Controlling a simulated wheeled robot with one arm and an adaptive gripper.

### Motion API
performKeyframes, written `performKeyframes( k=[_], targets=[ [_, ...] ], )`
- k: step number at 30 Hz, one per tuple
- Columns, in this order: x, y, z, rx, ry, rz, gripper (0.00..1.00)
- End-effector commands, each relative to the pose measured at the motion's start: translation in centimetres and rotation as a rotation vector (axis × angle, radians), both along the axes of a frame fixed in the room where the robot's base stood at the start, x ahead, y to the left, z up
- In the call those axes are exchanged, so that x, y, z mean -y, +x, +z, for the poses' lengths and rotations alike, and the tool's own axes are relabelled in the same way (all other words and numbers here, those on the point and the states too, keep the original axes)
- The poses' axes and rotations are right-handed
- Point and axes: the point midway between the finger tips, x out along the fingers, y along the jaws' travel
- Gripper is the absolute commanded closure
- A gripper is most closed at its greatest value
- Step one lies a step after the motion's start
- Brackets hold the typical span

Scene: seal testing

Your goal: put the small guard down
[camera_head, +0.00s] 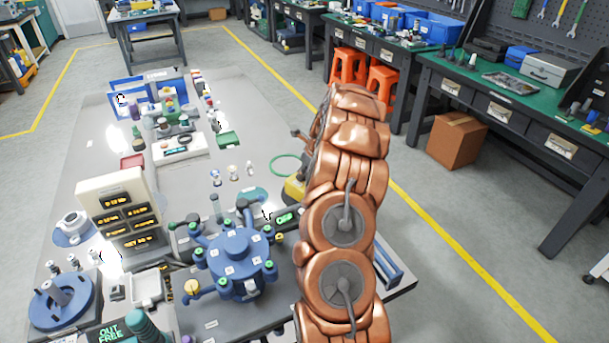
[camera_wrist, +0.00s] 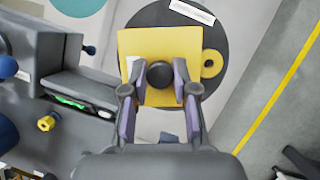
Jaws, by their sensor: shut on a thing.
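The small guard (camera_wrist: 142,42) is a yellow, box-like piece with a dark round knob (camera_wrist: 160,74) in the wrist view. My gripper (camera_wrist: 158,80) has its purple-padded fingers on either side of the knob and is shut on the guard. The guard is over a dark round disc (camera_wrist: 218,35) with a white label. I cannot tell whether it touches the disc. A yellow ring (camera_wrist: 212,63) shows at the guard's right side. In the head view part of the yellow guard (camera_head: 293,191) shows left of my copper arm, which hides the rest and my gripper.
On the grey table (camera_head: 85,150), a blue multi-armed fixture (camera_head: 232,262) stands left of my arm. A green ring (camera_head: 286,165) lies behind the guard. A display panel (camera_head: 124,208) and blue round base (camera_head: 62,303) stand further left.

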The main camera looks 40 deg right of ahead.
Motion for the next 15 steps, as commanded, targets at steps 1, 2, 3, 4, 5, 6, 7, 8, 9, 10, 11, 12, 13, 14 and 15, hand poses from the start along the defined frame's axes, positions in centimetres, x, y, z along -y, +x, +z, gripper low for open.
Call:
performKeyframes(
  k=[1,2,3,4,5,6,7,8,9,10,11,12,13,14,15],
  targets=[
    [-0.1,0.0,-0.6,-0.002,0.003,-0.001,1.00],
    [-0.1,-0.1,-0.9,-0.002,0.005,-0.001,1.00],
    [-0.1,-0.1,-1.2,-0.001,0.004,-0.002,1.00],
    [-0.1,-0.1,-1.4,-0.001,0.003,-0.001,1.00],
    [0.0,-0.1,-1.4,-0.001,0.003,-0.001,1.00],
    [0.0,-0.1,-1.5,0.000,0.001,-0.001,1.00],
    [0.0,-0.1,-1.4,0.000,0.001,-0.001,1.00],
    [0.0,0.0,-1.4,0.000,0.001,-0.001,1.00],
    [0.0,0.0,-1.4,0.000,0.000,-0.001,1.00],
    [0.0,0.0,-1.4,0.000,0.000,-0.001,1.00],
    [0.0,0.0,-1.4,0.000,0.000,-0.001,1.00],
    [0.0,0.0,-1.5,0.000,0.001,-0.001,1.00],
    [0.0,0.0,-1.5,0.000,0.001,-0.001,1.00],
    [0.0,0.0,-1.6,-0.001,0.001,-0.001,1.00],
    [0.0,0.0,-1.7,0.000,0.001,-0.001,0.70]
  ],
)
